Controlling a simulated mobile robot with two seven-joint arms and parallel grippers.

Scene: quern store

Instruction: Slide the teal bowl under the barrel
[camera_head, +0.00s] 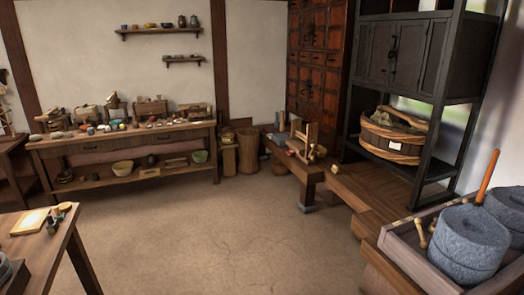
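A small green-teal bowl (199,156) sits at the right end of the lower shelf of the long wooden table against the back wall. It is small in view, and I cannot be sure it is the teal bowl. A tall brown barrel-like container (248,151) stands on the floor just right of that table, apart from the bowl. A wide wooden tub (391,143) with a white label sits on the black rack at the right; I cannot tell which of these two is the barrel. Neither of my grippers is in view.
The long table (130,139) holds many small items on top. A low wooden bench (305,172) runs along the right. Grey millstones (469,241) sit in a tray at the lower right. A table corner (62,240) is at lower left. The middle floor (215,230) is clear.

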